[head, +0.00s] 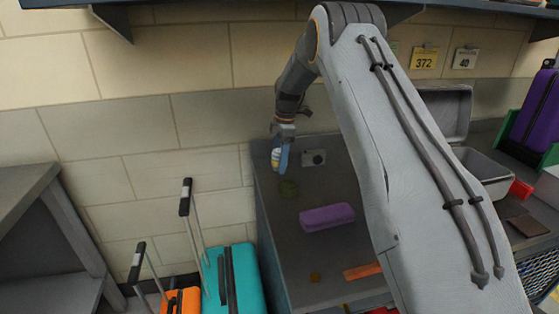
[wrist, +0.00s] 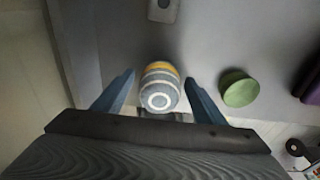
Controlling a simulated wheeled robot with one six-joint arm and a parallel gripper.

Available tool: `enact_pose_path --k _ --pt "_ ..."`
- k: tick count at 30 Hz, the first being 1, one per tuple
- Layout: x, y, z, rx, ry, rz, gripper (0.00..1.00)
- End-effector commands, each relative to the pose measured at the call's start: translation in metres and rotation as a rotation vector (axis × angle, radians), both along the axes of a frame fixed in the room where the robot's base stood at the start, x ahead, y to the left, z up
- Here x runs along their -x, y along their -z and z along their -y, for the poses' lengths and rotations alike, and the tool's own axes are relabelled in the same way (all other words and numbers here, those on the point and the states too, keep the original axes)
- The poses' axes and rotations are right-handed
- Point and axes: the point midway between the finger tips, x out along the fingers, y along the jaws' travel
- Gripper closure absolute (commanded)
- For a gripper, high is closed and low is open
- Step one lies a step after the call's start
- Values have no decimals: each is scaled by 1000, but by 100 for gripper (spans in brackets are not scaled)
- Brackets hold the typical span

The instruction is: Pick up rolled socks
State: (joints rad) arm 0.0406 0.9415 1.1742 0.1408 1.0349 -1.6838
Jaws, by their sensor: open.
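The rolled socks (wrist: 160,88) are a striped roll in grey, white and yellow, with a round spiral end towards the wrist camera. In the head view they show as a small pale and yellow patch (head: 275,154) beside the blue finger, partly hidden by it. My gripper (wrist: 160,79) is open, with one blue finger on each side of the roll and visible gaps between. In the head view my gripper (head: 282,160) points down over the far left part of the grey counter. I cannot tell how far the fingertips are above the surface.
A green round item (head: 288,188) lies close by; it is right of the right finger in the wrist view (wrist: 239,88). A grey camera-like box (head: 314,157) and a purple case (head: 327,217) lie on the counter (head: 300,255). A wall stands behind.

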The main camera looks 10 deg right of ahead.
Motion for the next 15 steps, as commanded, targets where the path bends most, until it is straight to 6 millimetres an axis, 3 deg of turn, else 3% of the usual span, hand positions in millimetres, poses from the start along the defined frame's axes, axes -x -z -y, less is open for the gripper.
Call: enact_pose_path --k 1,9,15 --pt "0 0 0 0 0 0 35" --pt "0 0 0 0 0 0 80" --pt "0 -1 0 0 0 0 80"
